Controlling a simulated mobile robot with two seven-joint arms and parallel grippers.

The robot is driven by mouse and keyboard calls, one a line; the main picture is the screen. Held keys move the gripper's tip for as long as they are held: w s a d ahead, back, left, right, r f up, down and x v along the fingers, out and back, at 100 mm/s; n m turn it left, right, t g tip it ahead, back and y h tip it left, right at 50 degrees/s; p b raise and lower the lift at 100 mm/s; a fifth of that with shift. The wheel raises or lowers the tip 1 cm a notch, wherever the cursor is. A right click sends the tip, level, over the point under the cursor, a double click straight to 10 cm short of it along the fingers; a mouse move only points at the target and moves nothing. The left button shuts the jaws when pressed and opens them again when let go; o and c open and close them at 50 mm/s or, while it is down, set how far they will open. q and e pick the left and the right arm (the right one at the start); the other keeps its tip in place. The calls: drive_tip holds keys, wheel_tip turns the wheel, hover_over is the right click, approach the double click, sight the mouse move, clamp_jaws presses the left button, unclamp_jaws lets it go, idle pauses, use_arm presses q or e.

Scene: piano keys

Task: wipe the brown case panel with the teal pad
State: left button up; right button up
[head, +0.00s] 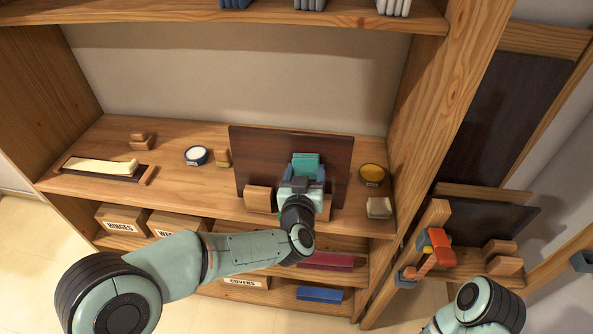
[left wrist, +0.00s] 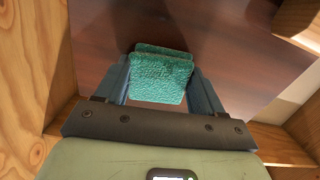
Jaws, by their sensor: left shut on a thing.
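The brown case panel (head: 258,155) stands upright on the wooden shelf, propped between wooden blocks at its lower edge. It fills much of the left wrist view (left wrist: 225,40). My left gripper (head: 304,175) is shut on the teal pad (head: 305,161) in front of the panel's right half. In the left wrist view the pad (left wrist: 160,75) sits between the two fingers of the gripper (left wrist: 163,88), facing the panel. I cannot tell whether the pad touches the panel. My right arm shows at the bottom right, but its gripper is not clearly visible.
A yellow-filled bowl (head: 372,174) and a pale block (head: 379,208) stand right of the panel. A blue-rimmed dish (head: 196,155) and a tray with a cream bar (head: 104,167) are to the left. A shelf post (head: 450,120) bounds the right side.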

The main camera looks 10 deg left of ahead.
use_arm(q)
drive_tip(key=shift+d, duration=0.4)
drive_tip(key=shift+s, duration=0.1)
drive_tip(key=shift+s, duration=0.25)
drive_tip(key=shift+s+a+r+b, duration=0.1)
drive_tip(key=shift+s+r+b, duration=0.1)
drive_tip(key=shift+s, duration=1.1)
drive_tip(key=shift+s+r+b, duration=0.1)
drive_tip(key=shift+s+r, duration=0.1)
drive_tip(key=shift+s, duration=1.1)
drive_tip(key=s, duration=0.3)
drive_tip(key=shift+r, duration=0.2)
